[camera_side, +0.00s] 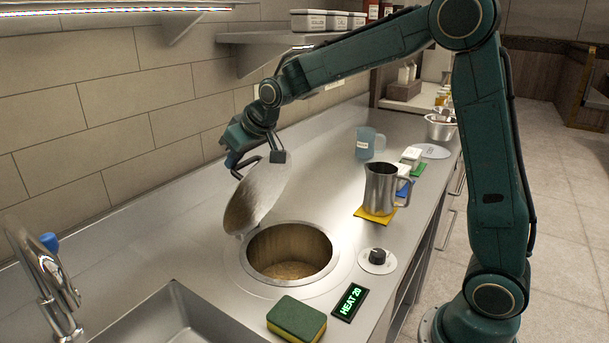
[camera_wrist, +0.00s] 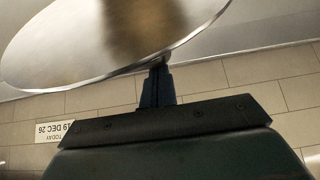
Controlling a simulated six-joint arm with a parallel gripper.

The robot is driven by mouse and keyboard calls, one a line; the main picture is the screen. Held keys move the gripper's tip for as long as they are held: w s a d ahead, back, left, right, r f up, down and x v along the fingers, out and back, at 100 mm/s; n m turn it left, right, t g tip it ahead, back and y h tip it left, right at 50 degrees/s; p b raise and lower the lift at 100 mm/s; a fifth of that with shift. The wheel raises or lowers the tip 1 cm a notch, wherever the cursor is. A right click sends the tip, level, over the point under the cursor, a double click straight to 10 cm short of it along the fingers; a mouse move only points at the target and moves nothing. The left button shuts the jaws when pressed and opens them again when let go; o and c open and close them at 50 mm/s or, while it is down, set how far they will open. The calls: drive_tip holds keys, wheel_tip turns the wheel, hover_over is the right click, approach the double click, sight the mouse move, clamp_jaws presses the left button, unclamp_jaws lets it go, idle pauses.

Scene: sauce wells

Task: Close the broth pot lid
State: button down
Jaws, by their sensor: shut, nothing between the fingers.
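The broth pot (camera_side: 290,250) is a round well sunk in the steel counter, with its mouth uncovered and brownish broth at the bottom. Its round metal lid (camera_side: 257,195) stands tilted up steeply at the pot's back left edge. My gripper (camera_side: 236,165) is shut and empty at the upper part of the lid, on its wall side. In the wrist view the lid (camera_wrist: 120,45) fills the top, and my shut fingers (camera_wrist: 157,85) reach to its rim. I cannot tell whether they touch it.
A metal pitcher (camera_side: 382,187) stands on a yellow mat right of the pot. A knob (camera_side: 378,257), a heat display (camera_side: 349,301) and a sponge (camera_side: 297,318) lie near the front. A sink (camera_side: 170,320) with a faucet (camera_side: 45,280) is at the lower left. The tiled wall runs close behind.

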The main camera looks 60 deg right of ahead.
drive_tip(key=s+f, duration=0.5)
drive_tip(key=s, duration=0.3)
drive_tip(key=s+f, duration=0.5)
drive_tip(key=s, duration=0.4)
drive_tip(key=shift+s+f, duration=0.25)
drive_tip(key=shift+f, duration=0.05)
drive_tip(key=shift+s+r, duration=0.1)
drive_tip(key=v, duration=1.3)
drive_tip(key=shift+r, duration=0.3)
drive_tip(key=shift+s, duration=0.15)
